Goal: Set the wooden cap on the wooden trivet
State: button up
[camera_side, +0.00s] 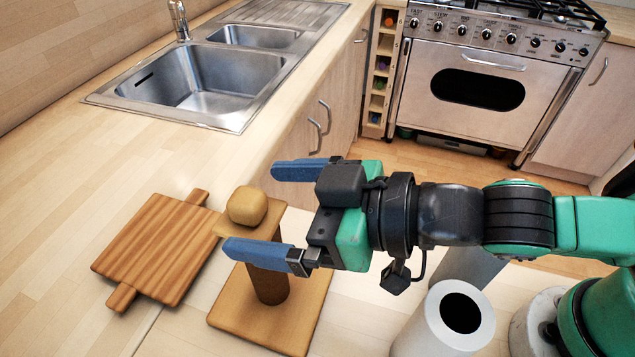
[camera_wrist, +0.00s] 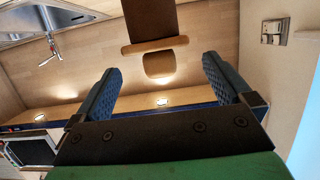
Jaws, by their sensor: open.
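The wooden cap (camera_side: 247,205) is a small rounded tan block. It sits on the small flat top of a wooden stand (camera_side: 268,286) with a brown post and a square base. The likely wooden trivet (camera_side: 150,248) is a striped board with two end tabs, lying flat left of the stand, with nothing on it. My gripper (camera_side: 252,210) is open and reaches in from the right, its blue fingers on either side of the cap in the picture. In the wrist view the cap (camera_wrist: 159,66) shows between the fingertips. No contact is visible, and its exact depth between them is unclear.
A white roll (camera_side: 440,325) stands below my arm at the right. A double steel sink (camera_side: 200,85) with a tap is set into the counter at the back, and a range cooker (camera_side: 490,80) stands behind. The counter left of the board is clear.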

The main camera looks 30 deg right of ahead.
aim_at(232, 200)
jog(key=shift+s+d+r, duration=0.1)
jog(key=shift+s+d, duration=0.2)
jog(key=shift+c, duration=0.2)
jog(key=shift+s+d, duration=0.1)
jog(key=c, duration=0.3)
jog(key=shift+r, duration=0.1)
jog(key=shift+r, duration=2.8)
jog(key=shift+f, duration=2.5)
jog(key=shift+x, duration=2.95)
